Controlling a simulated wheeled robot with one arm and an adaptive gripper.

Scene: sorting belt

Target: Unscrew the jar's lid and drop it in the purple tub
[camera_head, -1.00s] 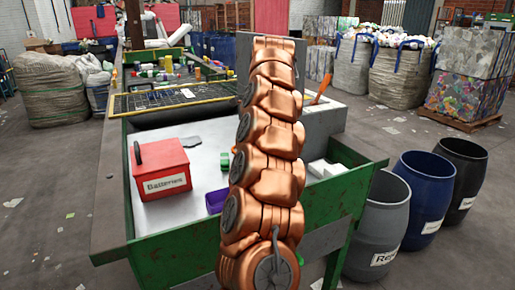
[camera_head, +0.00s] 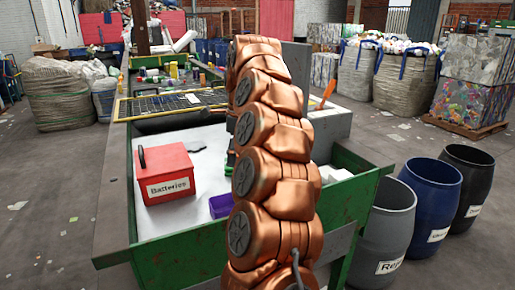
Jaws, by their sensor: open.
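The purple tub (camera_head: 220,206) sits on the pale sorting surface, partly hidden behind my copper arm. A small green object (camera_head: 230,161) shows at the arm's left edge, mostly covered; I cannot tell whether it belongs to the jar. No jar or lid can be clearly made out. My arm rises through the middle of the view and hides the area behind it. My gripper is hidden from this view.
A red box labelled Batteries (camera_head: 164,173) stands left on the sorting surface (camera_head: 180,222), inside green side walls (camera_head: 190,262). Grey (camera_head: 385,225), blue (camera_head: 432,195) and black (camera_head: 466,180) barrels stand right. A belt with mixed items (camera_head: 175,75) lies behind.

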